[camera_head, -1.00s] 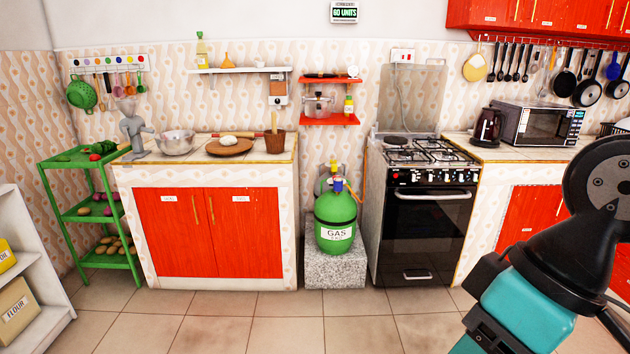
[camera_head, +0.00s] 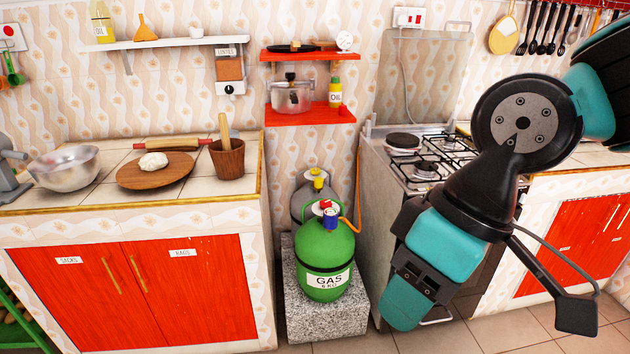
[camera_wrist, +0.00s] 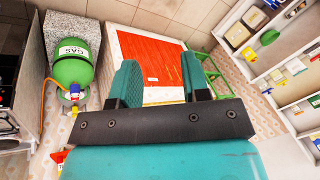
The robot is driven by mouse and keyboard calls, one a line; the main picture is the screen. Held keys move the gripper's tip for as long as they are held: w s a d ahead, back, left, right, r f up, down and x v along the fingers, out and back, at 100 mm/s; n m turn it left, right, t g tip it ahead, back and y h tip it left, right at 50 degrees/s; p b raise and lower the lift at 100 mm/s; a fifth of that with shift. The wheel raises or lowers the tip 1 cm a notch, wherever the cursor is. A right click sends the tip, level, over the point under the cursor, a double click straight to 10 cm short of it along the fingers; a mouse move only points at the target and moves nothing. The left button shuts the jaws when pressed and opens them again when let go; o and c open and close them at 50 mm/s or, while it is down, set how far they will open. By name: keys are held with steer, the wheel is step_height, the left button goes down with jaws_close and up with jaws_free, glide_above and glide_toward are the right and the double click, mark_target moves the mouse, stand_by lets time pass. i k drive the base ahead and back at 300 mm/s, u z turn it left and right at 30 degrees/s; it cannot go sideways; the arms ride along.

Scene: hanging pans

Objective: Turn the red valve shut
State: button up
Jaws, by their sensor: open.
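A green gas cylinder (camera_head: 326,262) labelled GAS stands upright on a speckled stone block (camera_head: 325,322). A small red valve (camera_head: 325,205) sits on its top, beside a blue regulator (camera_head: 332,220) with an orange hose. In the wrist view the cylinder (camera_wrist: 71,58) is at the left, tipped over by the camera angle, with red and blue fittings (camera_wrist: 75,90) at its lower end. My gripper (camera_wrist: 160,80) is open and empty, its two teal fingers apart. In the head view it is right of the cylinder, in front of the stove, clear of the valve.
Red shelves (camera_head: 309,116) hang above. A counter with red doors (camera_head: 150,287) is on the left and the stove (camera_head: 385,185) on the right, leaving a narrow gap. Open floor lies in front.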

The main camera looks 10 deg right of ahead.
mark_target(325, 203)
steer(key=z, duration=0.05)
steer(key=i, duration=1.65)
steer(key=z, duration=0.1)
